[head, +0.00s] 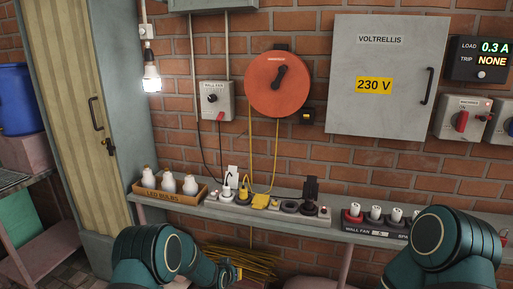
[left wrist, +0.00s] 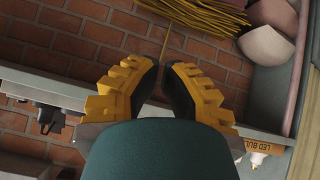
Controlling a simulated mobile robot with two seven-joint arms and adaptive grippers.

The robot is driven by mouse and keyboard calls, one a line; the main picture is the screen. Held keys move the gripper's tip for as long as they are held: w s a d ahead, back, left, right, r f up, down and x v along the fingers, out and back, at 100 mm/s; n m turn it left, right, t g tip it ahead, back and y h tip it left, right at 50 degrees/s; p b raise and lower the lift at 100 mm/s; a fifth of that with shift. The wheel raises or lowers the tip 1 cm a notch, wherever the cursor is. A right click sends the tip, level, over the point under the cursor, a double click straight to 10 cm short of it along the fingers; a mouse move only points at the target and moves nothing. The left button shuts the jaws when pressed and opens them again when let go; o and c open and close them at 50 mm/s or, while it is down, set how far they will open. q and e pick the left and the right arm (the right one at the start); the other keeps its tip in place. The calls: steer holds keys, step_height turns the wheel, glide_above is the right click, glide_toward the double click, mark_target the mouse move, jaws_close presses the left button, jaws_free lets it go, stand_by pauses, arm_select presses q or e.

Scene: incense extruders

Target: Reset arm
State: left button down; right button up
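My left arm comes in at the bottom of the head view, low in front of the shelf. Its gripper (head: 235,272) is small and partly hidden there, beside yellow strands. In the left wrist view the left gripper (left wrist: 163,68) shows two yellow fingers with dark pads. A narrow gap with nothing held shows between them. My right arm (head: 442,250) is at the lower right of the head view, in front of the shelf's right part; its gripper is out of view.
Yellow strands (left wrist: 200,14) lie below.

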arm_select(q)
steer(key=s+a+f+n+g+h, duration=0.1)
steer(key=s+g, duration=0.6)
steer(key=s, duration=2.9)
steer(key=shift+s+a+f+n, duration=0.2)
steer(key=shift+f+n, duration=0.2)
steer(key=shift+n, duration=0.4)
